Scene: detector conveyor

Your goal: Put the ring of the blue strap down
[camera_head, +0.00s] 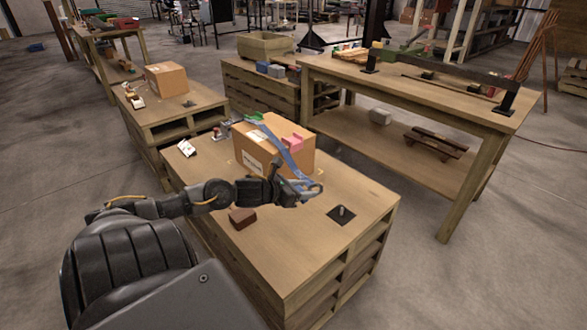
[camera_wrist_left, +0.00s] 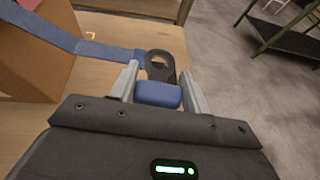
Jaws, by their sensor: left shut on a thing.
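The blue strap (camera_head: 283,150) runs over the top of a cardboard box (camera_head: 290,155) and down its side to my left gripper (camera_head: 308,189). In the left wrist view the strap (camera_wrist_left: 60,35) reaches a dark ring (camera_wrist_left: 160,66) with a round hole. A blue block-like grip (camera_wrist_left: 158,95) joins the ring and sits between the fingers of my left gripper (camera_wrist_left: 158,90), which are shut on it. The ring is beyond the fingertips, over the wooden table. A dark square plate with a short pale post (camera_head: 341,212) lies on the tabletop, right of the gripper. My right gripper is out of view.
A brown block (camera_head: 242,217) lies on the wooden table (camera_head: 290,262) just below my left arm. A pink piece (camera_head: 292,143) sits on the box. A small metal fitting (camera_head: 222,132) is at the table's far left. The table's front part is clear.

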